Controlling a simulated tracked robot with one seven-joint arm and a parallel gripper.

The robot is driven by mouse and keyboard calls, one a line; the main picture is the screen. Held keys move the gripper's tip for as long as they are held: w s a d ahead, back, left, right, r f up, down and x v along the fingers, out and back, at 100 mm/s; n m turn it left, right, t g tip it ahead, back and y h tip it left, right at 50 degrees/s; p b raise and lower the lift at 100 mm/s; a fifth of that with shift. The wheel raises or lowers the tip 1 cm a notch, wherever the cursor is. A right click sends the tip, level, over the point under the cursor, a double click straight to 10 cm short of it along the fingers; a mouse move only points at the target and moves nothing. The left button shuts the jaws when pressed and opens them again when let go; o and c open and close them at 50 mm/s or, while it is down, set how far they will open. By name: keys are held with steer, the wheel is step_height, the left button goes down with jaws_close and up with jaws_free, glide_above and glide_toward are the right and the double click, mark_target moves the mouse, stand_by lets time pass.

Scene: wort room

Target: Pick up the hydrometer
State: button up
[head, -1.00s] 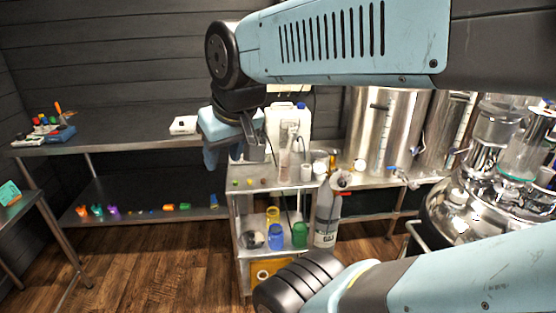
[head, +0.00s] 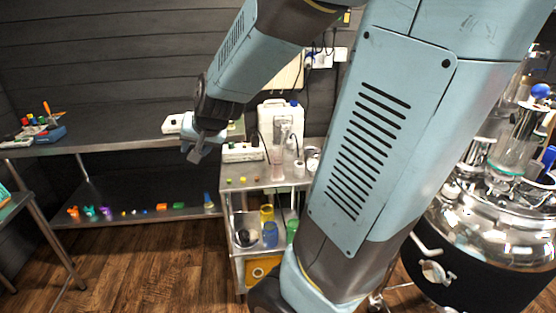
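I cannot make out the hydrometer for certain. My gripper (head: 195,156) hangs in the air to the left of the cart, in front of the back bench, pointing down. It appears apart from everything on the cart. It is small and partly turned away, so its finger gap and anything between its fingers cannot be made out.
A long bench (head: 100,143) runs left. A shiny steel vessel (head: 485,225) stands right. My arm hides much of the right side.

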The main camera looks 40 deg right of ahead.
steer(key=w+d+f+m+h, duration=0.3)
steer(key=w+d+f, duration=0.2)
steer(key=w+f, duration=0.1)
steer(key=m+g+h, duration=0.2)
steer(key=m+h, duration=0.5)
steer(key=h, duration=0.7)
glide_toward(283, 137)
steer(key=x, duration=0.4)
steer(key=f+x, duration=0.1)
steer(key=x, duration=0.2)
steer(key=shift+w, duration=0.15)
steer(key=shift+r+x, duration=0.15)
steer(key=shift+x, duration=0.75)
steer(key=shift+r+x, duration=0.2)
steer(key=shift+x, duration=0.7)
steer(key=shift+r+x, duration=0.15)
steer(key=shift+x, duration=0.7)
steer(key=shift+c, duration=0.3)
